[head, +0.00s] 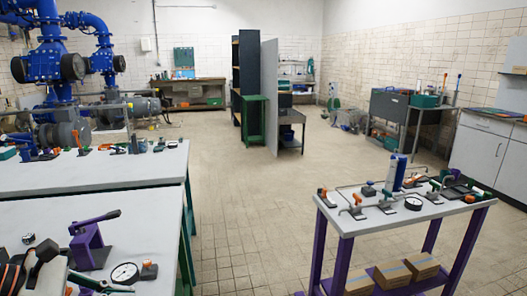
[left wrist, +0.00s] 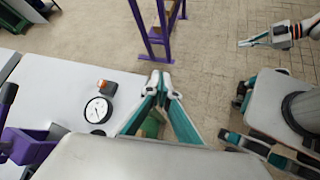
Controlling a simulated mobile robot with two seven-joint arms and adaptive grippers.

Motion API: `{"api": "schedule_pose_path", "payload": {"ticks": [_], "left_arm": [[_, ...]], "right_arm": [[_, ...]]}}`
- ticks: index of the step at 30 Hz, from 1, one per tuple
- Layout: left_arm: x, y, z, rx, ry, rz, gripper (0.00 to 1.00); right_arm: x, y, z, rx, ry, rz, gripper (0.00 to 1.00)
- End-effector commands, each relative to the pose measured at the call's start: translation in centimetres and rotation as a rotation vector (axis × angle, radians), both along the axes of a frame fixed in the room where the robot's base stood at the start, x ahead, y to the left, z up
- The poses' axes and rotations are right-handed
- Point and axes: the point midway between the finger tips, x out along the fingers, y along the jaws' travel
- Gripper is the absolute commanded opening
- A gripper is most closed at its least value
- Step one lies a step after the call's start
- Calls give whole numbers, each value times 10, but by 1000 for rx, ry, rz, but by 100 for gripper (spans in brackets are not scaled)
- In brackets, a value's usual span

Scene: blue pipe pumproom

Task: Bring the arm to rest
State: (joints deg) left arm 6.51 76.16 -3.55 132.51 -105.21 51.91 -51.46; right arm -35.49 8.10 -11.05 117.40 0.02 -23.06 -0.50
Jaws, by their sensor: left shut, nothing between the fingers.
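My left gripper (head: 103,286) reaches in from the lower left of the head view, by the near bench (head: 130,225). In the left wrist view my left gripper (left wrist: 161,80) has its teal fingers converging at the tips, shut on nothing, past the edge of the bench. Something green shows behind the fingers. My right gripper (left wrist: 262,41) shows small at the upper right of the left wrist view, over the floor and apart from everything. How far its fingers are apart cannot be told. It is not seen in the head view.
Another bench (head: 95,176) stands behind. A purple-legged table (head: 390,215) with pipes and a gauge is at right. The tiled floor (head: 245,200) between is clear.

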Motion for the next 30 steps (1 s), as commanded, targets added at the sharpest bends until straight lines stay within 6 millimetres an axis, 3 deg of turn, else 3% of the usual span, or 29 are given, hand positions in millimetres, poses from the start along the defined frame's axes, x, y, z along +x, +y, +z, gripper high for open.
{"api": "schedule_pose_path", "payload": {"ticks": [3, 9, 14, 17, 20, 24, 26, 27, 30], "left_arm": [[-7, -27, -1, -243, 111, 57, 0], [-8, -59, 3, -756, 370, 230, 0], [2, -58, -10, -1275, 669, 487, 0], [7, -46, -39, -1587, 867, 689, 0], [2, -32, -85, -1883, 1066, 921, 0], [-30, -27, -172, -2252, 1340, 1296, 0], [-50, -31, -206, -2373, 1437, 1450, 0], [-64, -36, -227, 2273, -1392, -1440, 0], [-97, -51, -267, 2037, -1280, -1393, 0]], "right_arm": [[4, 0, 8, 5, -11, -1, 0], [6, 2, 17, 14, -16, -3, 0], [2, 5, 20, 23, -6, -3, 0], [-2, 7, 21, 28, 2, -2, 0], [-5, 10, 25, 36, 7, -2, 0], [-8, 11, 28, 44, 13, -3, 0], [-8, 11, 29, 46, 14, -5, 0], [-8, 12, 31, 49, 13, -5, 0], [-7, 12, 34, 53, 9, -6, 0]]}}
